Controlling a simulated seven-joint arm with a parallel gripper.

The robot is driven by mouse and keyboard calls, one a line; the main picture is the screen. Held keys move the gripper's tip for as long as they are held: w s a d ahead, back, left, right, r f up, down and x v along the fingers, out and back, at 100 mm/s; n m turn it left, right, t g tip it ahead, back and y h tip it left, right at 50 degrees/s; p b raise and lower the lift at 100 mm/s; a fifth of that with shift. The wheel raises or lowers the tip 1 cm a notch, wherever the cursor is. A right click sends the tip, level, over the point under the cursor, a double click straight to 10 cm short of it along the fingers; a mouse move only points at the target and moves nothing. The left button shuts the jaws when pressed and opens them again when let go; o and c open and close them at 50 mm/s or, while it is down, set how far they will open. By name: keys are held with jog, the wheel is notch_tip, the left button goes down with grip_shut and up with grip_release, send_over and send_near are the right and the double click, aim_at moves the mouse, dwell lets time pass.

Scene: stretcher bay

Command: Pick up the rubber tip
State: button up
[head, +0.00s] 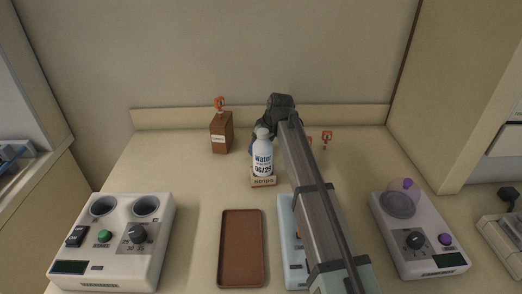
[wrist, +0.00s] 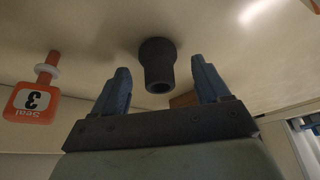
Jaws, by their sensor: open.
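The rubber tip (wrist: 157,62) is a dark grey, stepped hollow cylinder in the wrist view. It stands on the pale counter, its wider end against the surface and its open end towards me. My gripper (wrist: 162,78) is open, with one blue finger on each side of the tip. Gaps show on both sides, the right one narrower, and neither finger visibly touches it. In the head view the fingers and the tip are hidden behind my arm and the water bottle (head: 262,158).
The bottle stands at a strips box (head: 263,182). A brown box (head: 221,133), a brown tray (head: 241,248), a left device (head: 113,240) and a right device (head: 419,236) share the counter.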

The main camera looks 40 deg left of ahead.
jog(key=c, duration=1.1)
